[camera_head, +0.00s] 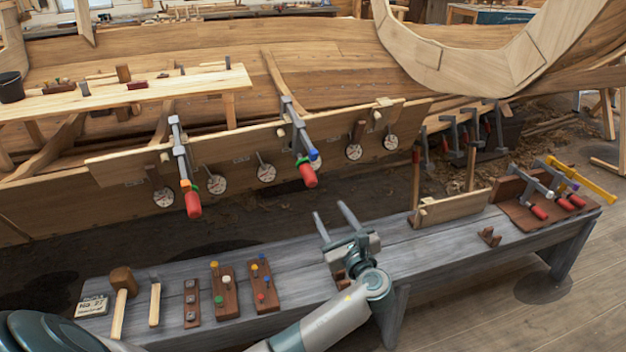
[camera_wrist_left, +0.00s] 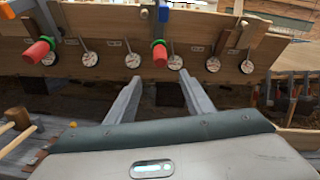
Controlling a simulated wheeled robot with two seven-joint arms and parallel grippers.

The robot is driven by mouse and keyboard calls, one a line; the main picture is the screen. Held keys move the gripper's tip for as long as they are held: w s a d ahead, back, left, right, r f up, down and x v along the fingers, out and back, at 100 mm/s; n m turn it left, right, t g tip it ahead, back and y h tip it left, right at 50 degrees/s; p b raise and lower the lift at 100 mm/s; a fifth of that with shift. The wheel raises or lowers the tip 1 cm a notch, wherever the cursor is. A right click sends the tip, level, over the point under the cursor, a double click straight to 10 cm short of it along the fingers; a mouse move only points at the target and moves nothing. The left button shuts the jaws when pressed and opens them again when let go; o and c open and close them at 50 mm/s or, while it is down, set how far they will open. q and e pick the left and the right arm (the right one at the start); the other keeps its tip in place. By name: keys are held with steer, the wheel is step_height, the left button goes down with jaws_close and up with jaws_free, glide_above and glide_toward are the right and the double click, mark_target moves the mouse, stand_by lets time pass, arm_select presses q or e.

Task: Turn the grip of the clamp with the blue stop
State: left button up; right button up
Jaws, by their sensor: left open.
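The clamp with the blue stop (camera_head: 315,155) hangs on the plank at the hull, with its red grip (camera_head: 308,176) pointing down. In the left wrist view its blue stop (camera_wrist_left: 163,13) is at the top centre and its red grip (camera_wrist_left: 160,58) is just beyond the fingertips. My left gripper (camera_head: 331,211) is open and empty, below and in front of the grip, apart from it. In the left wrist view its fingers (camera_wrist_left: 158,76) point toward the grip. A second clamp with an orange stop (camera_head: 185,184) and a red grip (camera_head: 193,205) hangs to the left. My right gripper is not in view.
Below is a grey bench (camera_head: 400,255) with mallets (camera_head: 121,285), pegged blocks (camera_head: 223,290) and a rack of spare clamps (camera_head: 545,195). Several white round dials (camera_head: 266,173) are along the hull plank (camera_head: 235,150). Space between the bench and hull looks clear.

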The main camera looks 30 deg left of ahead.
mark_target(313, 184)
arm_select(q)
steer(key=p+x, duration=0.1)
steer(key=x, duration=1.5)
steer(key=shift+f, duration=0.1)
steer(key=shift+w+a, duration=0.45)
steer(key=shift+a, duration=0.05)
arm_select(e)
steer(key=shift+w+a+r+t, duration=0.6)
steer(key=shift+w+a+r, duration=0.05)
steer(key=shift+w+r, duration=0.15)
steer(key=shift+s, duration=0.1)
arm_select(q)
steer(key=c, duration=1)
steer(key=shift+f, duration=0.1)
steer(key=shift+c, duration=0.2)
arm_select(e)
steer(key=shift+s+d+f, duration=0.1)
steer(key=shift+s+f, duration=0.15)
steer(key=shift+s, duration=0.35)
